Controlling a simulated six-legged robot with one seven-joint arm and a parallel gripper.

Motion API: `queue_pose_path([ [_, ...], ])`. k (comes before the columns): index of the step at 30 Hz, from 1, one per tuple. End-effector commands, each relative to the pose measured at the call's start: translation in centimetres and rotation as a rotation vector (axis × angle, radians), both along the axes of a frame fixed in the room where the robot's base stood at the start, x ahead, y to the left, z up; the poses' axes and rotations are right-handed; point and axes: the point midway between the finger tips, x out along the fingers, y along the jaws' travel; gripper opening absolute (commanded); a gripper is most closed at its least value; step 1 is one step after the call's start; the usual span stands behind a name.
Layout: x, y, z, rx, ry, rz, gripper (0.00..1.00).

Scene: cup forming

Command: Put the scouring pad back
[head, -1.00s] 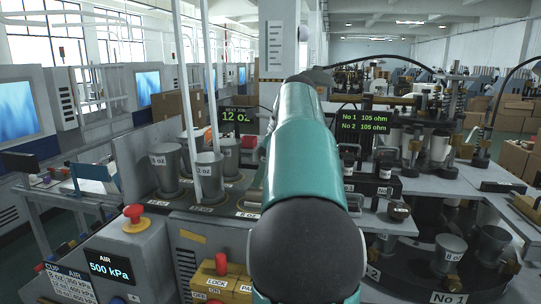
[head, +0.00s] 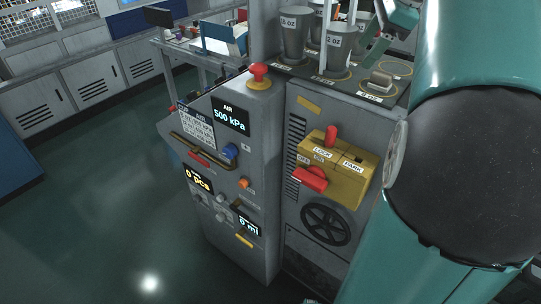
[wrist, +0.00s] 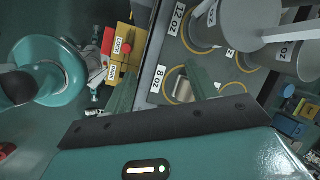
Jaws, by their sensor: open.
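A small beige block (head: 381,79), which may be the scouring pad, lies on the machine's dark top by the yellow rings, in front of the grey cups. In the wrist view the beige block (wrist: 181,89) shows within the 8 oz ring, partly hidden by a finger. My gripper (wrist: 163,70) is open, its green fingers apart with nothing held between them. In the head view my gripper (head: 374,52) is above the machine top, just behind the block. Its fingertips are small and dark there, and I cannot tell their exact height.
Grey cups (head: 338,42) stand upright behind the block, with thin white rods near them. A yellow lock box (head: 345,170) with red handles and a black handwheel (head: 326,224) are on the machine front. A red button (head: 259,72) tops the control panel. Green floor at left is clear.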

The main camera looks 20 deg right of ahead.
Motion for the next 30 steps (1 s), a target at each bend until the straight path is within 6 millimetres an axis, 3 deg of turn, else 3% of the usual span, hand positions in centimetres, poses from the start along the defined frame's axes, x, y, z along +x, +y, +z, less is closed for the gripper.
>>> queue_pose_path([
  [1,-0.1,3.3,-0.8,-0.058,-0.024,0.14,0.57],
  [6,-1.4,12.0,-5.1,-0.285,-0.093,0.619,0.57],
  [12,-5.3,21.0,-11.9,-0.582,-0.168,1.216,0.57],
  [15,-7.7,24.3,-15.5,-0.735,-0.2,1.502,0.57],
  [18,-9.6,26.4,-18.6,-0.86,-0.222,1.726,0.57],
  [21,-10.8,27.4,-20.5,-0.938,-0.232,1.86,0.57],
  [30,-11.1,27.7,-21.2,-0.967,-0.233,1.91,0.57],
])
